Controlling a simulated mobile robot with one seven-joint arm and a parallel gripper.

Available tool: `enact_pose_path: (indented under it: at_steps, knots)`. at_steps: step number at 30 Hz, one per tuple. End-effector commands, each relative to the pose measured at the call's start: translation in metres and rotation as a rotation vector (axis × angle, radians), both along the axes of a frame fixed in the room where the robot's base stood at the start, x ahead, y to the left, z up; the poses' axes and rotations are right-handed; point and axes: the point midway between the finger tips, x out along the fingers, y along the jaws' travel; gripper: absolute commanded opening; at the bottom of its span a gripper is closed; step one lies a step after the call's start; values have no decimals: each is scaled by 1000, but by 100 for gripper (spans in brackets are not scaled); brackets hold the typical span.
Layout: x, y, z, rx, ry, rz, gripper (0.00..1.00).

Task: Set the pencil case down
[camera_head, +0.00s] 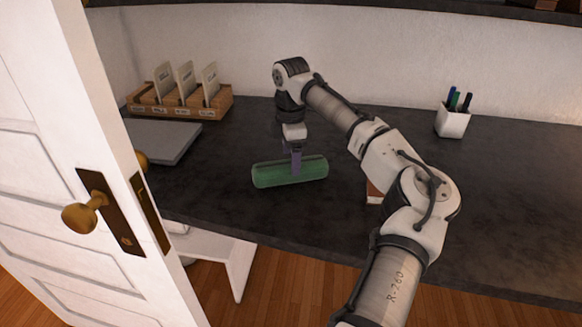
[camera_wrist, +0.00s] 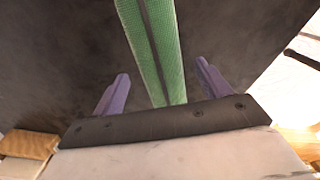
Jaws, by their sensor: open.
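The pencil case (camera_head: 272,174) is a green, long, rounded case with a dark zip line along it. It lies on the dark desk top (camera_head: 330,221), near the front edge. My gripper (camera_head: 296,170) points down at the case from above. In the wrist view the case (camera_wrist: 154,50) runs between the two purple fingers of my gripper (camera_wrist: 160,88). The fingers stand apart with a gap on each side of the case.
A wooden card holder (camera_head: 180,108) and a grey flat slab (camera_head: 165,141) are at the left. A white pen cup (camera_head: 452,122) stands at the back right. A reddish block (camera_head: 374,192) is partly hidden by my arm. An open white door (camera_head: 60,150) is at the near left.

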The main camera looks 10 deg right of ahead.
Motion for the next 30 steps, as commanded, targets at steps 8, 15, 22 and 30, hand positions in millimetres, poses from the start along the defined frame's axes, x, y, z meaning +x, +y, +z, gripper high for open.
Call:
enact_pose_path:
  at_steps: [8,15,22,30]
  knots:
    - [0,0,56,0,-1,0,76]
    - [0,0,74,0,0,0,76]
    - [0,0,74,0,1,0,76]
    - [0,0,74,0,0,0,76]
